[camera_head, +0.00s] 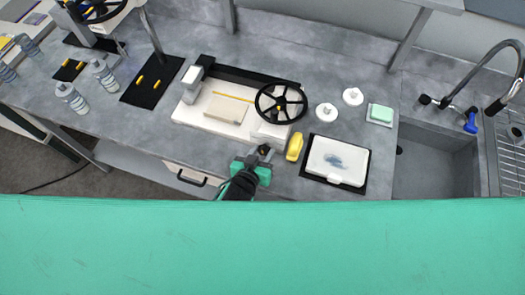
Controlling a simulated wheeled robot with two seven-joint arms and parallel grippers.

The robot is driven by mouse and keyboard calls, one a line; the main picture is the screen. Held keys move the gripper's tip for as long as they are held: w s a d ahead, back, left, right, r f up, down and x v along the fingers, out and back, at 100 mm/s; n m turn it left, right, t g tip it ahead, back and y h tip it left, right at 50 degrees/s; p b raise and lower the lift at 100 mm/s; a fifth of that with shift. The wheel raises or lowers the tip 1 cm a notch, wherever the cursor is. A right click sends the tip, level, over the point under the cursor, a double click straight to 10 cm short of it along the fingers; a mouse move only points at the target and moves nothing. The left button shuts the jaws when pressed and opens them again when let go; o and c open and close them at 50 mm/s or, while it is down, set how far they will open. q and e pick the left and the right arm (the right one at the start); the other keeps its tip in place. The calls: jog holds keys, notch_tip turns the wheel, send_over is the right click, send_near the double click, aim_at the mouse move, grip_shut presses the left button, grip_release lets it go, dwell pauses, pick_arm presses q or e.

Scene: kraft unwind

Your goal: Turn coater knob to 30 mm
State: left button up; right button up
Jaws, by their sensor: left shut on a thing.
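The coater (215,118) is a low white machine on the grey counter, with a black handwheel (281,103) at its right end. My left gripper (262,155) reaches up from below to the coater's front right corner, under the handwheel. Its jaws are shut on a small dark knob (265,149) at that corner, mostly hidden by the fingers. No scale or number on the knob can be read from here. My right gripper is out of view.
Just right of my left gripper lie a yellow object (295,147) and a white box on a black mat (310,182). Two white round pieces (326,112) and a green sponge (381,113) lie behind. A sink (435,165) is at right, clear bottles (72,98) at left.

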pick_arm(q)
jog(key=shift+a+n+h+p, duration=0.2)
jog(key=shift+n+h+p, duration=0.15)
jog(key=shift+n+h, duration=0.4)
jog(key=shift+a+f+n+h, duration=0.15)
jog(key=shift+n+h, duration=0.3)
jog(key=shift+n, duration=0.3)
jog(key=shift+w+f+n+h+b, duration=0.15)
jog(key=shift+n+h+b, duration=0.35)
jog(key=shift+n, duration=0.4)
jog(key=shift+n+h+b, duration=0.7)
jog(key=shift+n+b, duration=0.3)
jog(key=shift+n, duration=0.1)
jog(key=o, duration=1)
jog(key=shift+a, duration=0.1)
